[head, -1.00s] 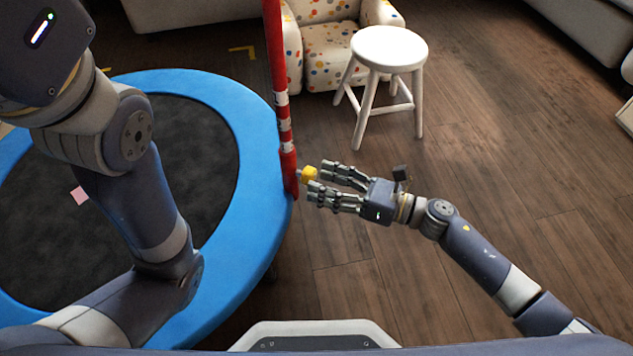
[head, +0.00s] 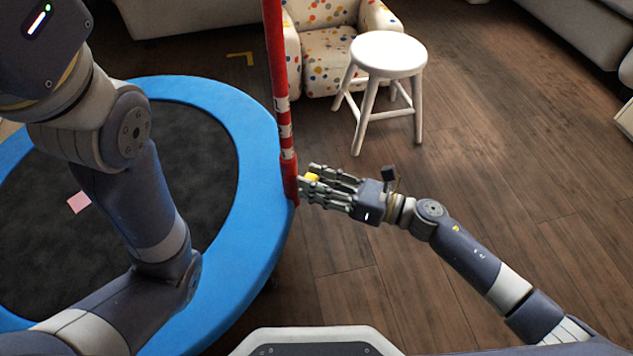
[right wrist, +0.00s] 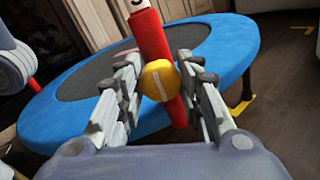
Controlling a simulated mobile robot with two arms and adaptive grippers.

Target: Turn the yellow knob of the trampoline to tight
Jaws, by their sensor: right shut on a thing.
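The yellow knob (head: 312,177) sits on the side of the red pole (head: 289,175) at the edge of the trampoline (head: 262,150), which has a blue rim and a dark mat. My right gripper (head: 308,183) is shut on the knob, one finger on each side of it. In the right wrist view the knob (right wrist: 158,80) shows its round face with a pale line running nearly upright, slightly tilted. The fingers of the right gripper (right wrist: 160,92) stand to its left and right.
A white stool (head: 388,55) and a spotted armchair (head: 325,50) stand beyond the pole. A pink square (head: 79,202) lies on the mat.

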